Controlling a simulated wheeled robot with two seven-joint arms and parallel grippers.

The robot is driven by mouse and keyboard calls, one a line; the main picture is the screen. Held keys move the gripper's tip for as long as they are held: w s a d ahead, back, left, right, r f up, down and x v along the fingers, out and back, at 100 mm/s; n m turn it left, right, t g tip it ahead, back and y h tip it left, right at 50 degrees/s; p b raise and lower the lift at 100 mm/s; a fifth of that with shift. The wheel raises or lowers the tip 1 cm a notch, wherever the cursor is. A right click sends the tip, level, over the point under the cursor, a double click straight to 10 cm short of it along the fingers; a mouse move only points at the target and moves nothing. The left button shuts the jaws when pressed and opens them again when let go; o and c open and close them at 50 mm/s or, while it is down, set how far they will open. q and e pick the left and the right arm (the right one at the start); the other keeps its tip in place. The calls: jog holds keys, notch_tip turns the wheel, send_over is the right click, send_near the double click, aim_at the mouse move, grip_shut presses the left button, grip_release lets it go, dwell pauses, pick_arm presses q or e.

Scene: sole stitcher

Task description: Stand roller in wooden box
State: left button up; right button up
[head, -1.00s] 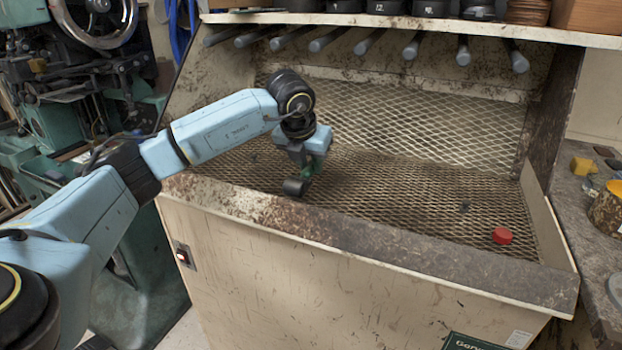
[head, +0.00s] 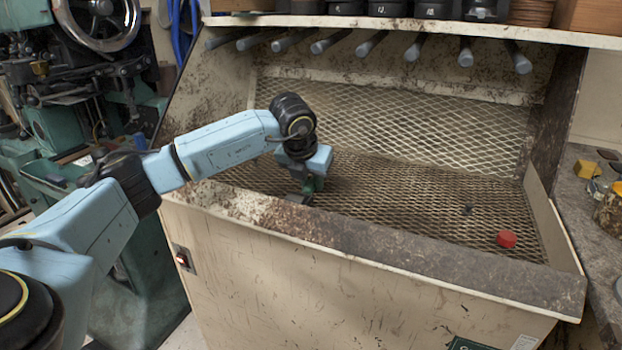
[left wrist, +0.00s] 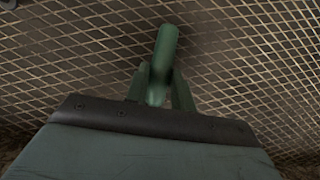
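My left gripper (head: 309,188) is over the mesh floor of the cream bench, just behind its front ledge. In the left wrist view its two green fingers (left wrist: 163,92) are closed around a green, rounded handle, which I take to be the roller (left wrist: 166,50). A dark end of the roller (head: 299,198) shows below the gripper in the head view, partly hidden; I cannot tell whether it touches the mesh. A brown wooden box (head: 590,16) stands at the right end of the top shelf, cut off by the frame. My right gripper is not in view.
A red round cap (head: 506,239) lies on the mesh (head: 420,200) at the right. A row of grey-tipped bars (head: 412,52) hangs under the shelf (head: 400,24), which carries black containers. A side counter (head: 590,225) holds a yellow block. The middle of the mesh is mostly clear.

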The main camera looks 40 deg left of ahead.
pick_arm(q)
jog(key=o, duration=0.4)
jog(key=shift+f, duration=0.1)
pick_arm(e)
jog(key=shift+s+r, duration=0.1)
pick_arm(q)
jog(key=shift+r, duration=0.2)
jog(key=p+v, duration=0.3)
jog(key=v, duration=0.9)
jog(key=shift+r, duration=0.3)
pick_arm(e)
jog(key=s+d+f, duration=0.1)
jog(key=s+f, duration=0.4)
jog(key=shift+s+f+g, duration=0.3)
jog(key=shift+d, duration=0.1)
